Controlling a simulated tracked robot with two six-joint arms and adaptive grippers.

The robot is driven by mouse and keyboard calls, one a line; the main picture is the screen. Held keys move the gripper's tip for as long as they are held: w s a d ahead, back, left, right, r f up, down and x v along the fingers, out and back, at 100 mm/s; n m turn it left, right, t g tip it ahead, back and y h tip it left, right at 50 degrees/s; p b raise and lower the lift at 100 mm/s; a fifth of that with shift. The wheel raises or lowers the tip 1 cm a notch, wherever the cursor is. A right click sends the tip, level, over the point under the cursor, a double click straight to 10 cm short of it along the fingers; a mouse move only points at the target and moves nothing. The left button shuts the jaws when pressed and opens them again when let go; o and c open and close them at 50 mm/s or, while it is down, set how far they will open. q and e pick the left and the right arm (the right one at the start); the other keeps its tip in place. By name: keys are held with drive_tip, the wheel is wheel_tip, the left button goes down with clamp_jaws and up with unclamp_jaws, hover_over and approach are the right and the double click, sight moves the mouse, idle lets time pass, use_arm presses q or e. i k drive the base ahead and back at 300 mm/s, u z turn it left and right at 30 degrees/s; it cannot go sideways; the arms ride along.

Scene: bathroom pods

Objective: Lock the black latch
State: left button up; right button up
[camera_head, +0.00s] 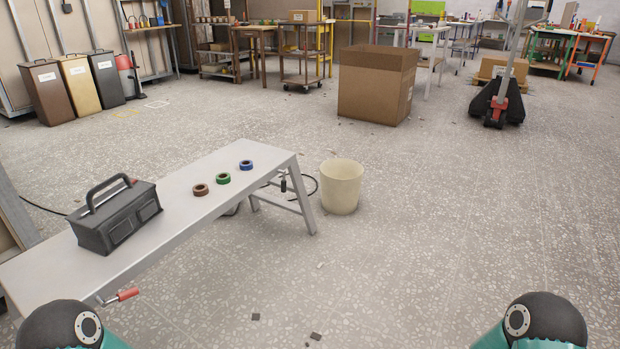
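No black latch can be made out with certainty. A small black part (283,182) hangs at the right end of the white bench (225,190). It is too small to tell whether it is a latch or how it is set. A dark grey toolbox (118,220) with a raised handle stands on the bench's left part; no latch on it can be made out. Neither of my grippers is in view; only rounded parts of my two arms show at the bottom left and bottom right corners.
Brown (200,190), green (223,178) and blue (246,164) rings lie on the bench. A red-handled part (122,297) sticks out from its front edge. A cream bucket (341,188) and cardboard box (375,88) stand on the floor.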

sight(284, 181)
drive_tip(key=z, duration=0.15)
drive_tip(key=i, duration=1.35)
drive_tip(key=u, duration=0.45)
